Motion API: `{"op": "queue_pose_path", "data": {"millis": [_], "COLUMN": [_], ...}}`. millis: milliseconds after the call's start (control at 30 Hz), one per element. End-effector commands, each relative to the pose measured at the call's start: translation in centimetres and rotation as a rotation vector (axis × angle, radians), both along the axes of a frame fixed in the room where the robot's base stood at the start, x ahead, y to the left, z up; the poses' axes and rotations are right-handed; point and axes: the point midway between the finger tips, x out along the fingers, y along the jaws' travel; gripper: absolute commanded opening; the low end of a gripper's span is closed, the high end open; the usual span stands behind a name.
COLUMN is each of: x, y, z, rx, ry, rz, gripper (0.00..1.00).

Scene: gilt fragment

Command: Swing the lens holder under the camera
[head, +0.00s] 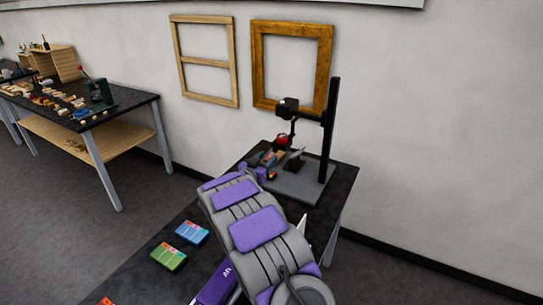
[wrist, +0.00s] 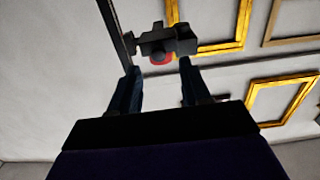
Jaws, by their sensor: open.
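A black camera (head: 288,107) is mounted on an arm of a tall black column (head: 330,130) that rises from a grey base plate (head: 300,187). A small red-and-black part, seemingly the lens holder (head: 282,139), sits below the camera. In the wrist view the dark camera body (wrist: 170,40) is beyond the fingertips, with the red part of the lens holder (wrist: 162,58) between them in the picture. My gripper (wrist: 160,67) is open and looks empty. In the head view my arm partly hides it, and I cannot tell whether it touches the holder.
The stand is on a black table (head: 345,180), with small items (head: 270,158) on its plate near my gripper. Blue (head: 192,232) and green (head: 168,256) boxes lie nearer. Wooden (head: 205,103) and gilt (head: 255,65) frames hang behind. Another cluttered table (head: 140,98) stands left.

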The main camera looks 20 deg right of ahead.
Motion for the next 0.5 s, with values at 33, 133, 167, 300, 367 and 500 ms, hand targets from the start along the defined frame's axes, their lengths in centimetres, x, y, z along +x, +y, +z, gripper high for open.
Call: {"op": "queue_pose_path", "data": {"millis": [33, 133, 167, 300, 367, 500], "x": [0.5, 1.4, 1.6, 2.4, 2.5, 2.7], "y": [-0.9, -2.0, -2.2, -3.2, -3.4, -3.5], "z": [-0.2, 0.0, 0.1, 0.0, 0.0, 0.0], "rx": [0.000, -0.001, -0.001, 0.001, 0.001, -0.001], "ry": [-0.001, -0.003, -0.004, -0.002, -0.001, 0.001], "rz": [-0.004, -0.003, -0.003, -0.001, 0.000, 0.000], "gripper": [0.47, 0.47, 0.47, 0.47, 0.47, 0.47]}}
